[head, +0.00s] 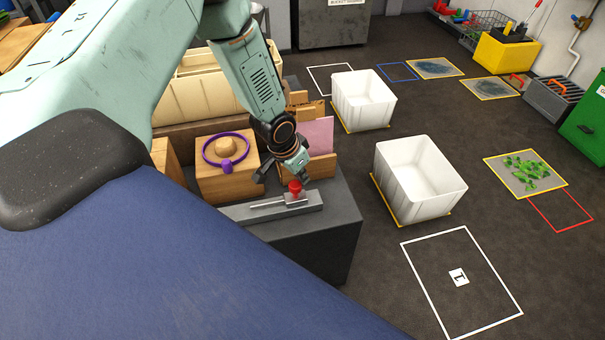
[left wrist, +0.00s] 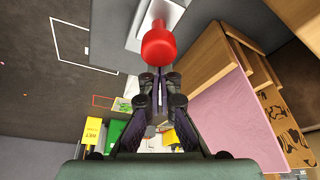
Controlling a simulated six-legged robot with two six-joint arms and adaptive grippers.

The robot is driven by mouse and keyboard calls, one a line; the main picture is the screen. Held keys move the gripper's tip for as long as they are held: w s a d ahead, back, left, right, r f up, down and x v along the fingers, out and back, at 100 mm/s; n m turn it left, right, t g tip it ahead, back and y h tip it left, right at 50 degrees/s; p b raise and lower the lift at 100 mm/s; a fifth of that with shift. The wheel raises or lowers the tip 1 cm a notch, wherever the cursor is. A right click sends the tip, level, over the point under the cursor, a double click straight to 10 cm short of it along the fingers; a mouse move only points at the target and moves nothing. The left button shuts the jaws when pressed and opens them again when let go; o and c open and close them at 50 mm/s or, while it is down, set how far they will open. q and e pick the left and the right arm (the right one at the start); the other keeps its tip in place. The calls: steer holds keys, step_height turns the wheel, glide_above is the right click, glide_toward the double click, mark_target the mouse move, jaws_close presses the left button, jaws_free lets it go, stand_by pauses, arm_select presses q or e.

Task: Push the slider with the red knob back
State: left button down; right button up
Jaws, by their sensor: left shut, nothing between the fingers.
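The slider is a grey metal rail (head: 272,207) with a long slot, lying on a dark grey block. Its upright red knob (head: 295,187) sits towards the right end of the rail, with the slot showing to its left. My left gripper (head: 303,177) is just above and behind the knob, pointing down. In the left wrist view the red knob (left wrist: 158,46) is large, right by the shut fingertips (left wrist: 158,74), with nothing between them. I cannot tell whether they touch the knob. My right gripper is not in view.
A wooden block (head: 228,182) with a purple ring stands left of the rail. A pink panel (head: 318,134) and wooden pieces stand behind my gripper. White bins (head: 420,178) stand on the floor to the right. The block's top in front of the rail is clear.

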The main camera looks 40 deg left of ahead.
arm_select(q)
steer(key=s+a+p, duration=0.2)
steer(key=p, duration=0.1)
steer(key=s+a+p, duration=0.2)
steer(key=s+p, duration=0.1)
steer(key=p, duration=0.1)
steer(key=shift+r, duration=0.15)
steer(key=s+a+p, duration=0.1)
steer(key=s+a, duration=0.2)
steer(key=s+a+p, duration=0.2)
steer(key=s, duration=0.1)
steer(key=shift+s+a, duration=0.35)
steer(key=shift+a, duration=0.05)
steer(key=shift+s+a, duration=0.35)
steer(key=shift+s, duration=0.05)
steer(key=shift+s+a+f, duration=0.1)
steer(key=shift+s+f, duration=0.05)
steer(key=shift+f, duration=0.05)
steer(key=shift+s, duration=0.15)
